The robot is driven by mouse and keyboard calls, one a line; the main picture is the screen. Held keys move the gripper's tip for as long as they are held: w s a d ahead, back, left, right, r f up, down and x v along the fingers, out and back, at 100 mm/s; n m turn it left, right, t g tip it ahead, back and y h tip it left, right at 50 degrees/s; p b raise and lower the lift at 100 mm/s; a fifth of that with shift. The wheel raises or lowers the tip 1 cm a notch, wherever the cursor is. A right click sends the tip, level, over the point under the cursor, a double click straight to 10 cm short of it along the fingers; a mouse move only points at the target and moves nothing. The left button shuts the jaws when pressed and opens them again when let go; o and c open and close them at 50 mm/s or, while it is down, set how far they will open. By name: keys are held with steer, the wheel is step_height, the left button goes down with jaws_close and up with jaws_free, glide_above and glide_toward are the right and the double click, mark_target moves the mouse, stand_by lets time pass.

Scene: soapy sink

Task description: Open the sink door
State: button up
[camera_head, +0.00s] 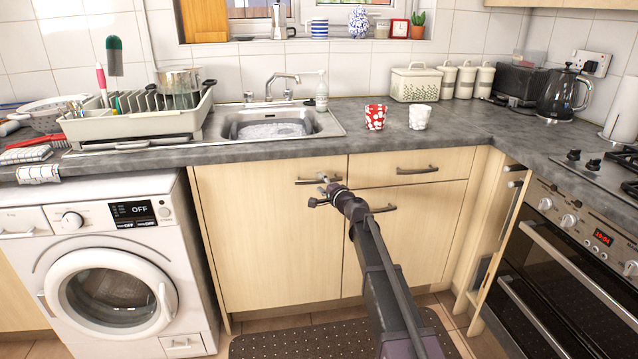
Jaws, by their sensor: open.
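The sink door (262,245) is a pale wooden cupboard door under the sink (275,125), and it looks closed. Its metal bar handle (303,181) runs level near the top right corner of the door. My gripper (319,191) is open at the right part of this handle, reaching in from the lower right. One finger overlaps the handle in the picture and the other shows just below it. I cannot tell whether the gripper touches the handle or whether the bar lies between the fingers.
A washing machine (110,270) stands left of the door. A drawer (412,168) and another cupboard door (405,240) are to its right, with an oven (570,270) at far right. A dark mat (275,342) lies on the floor in front. Red and white cups (375,117) stand on the worktop.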

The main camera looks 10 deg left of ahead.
steer(key=shift+w+a, duration=0.45)
steer(key=shift+w, duration=0.1)
jaws_close()
steer(key=shift+s+d, duration=0.1)
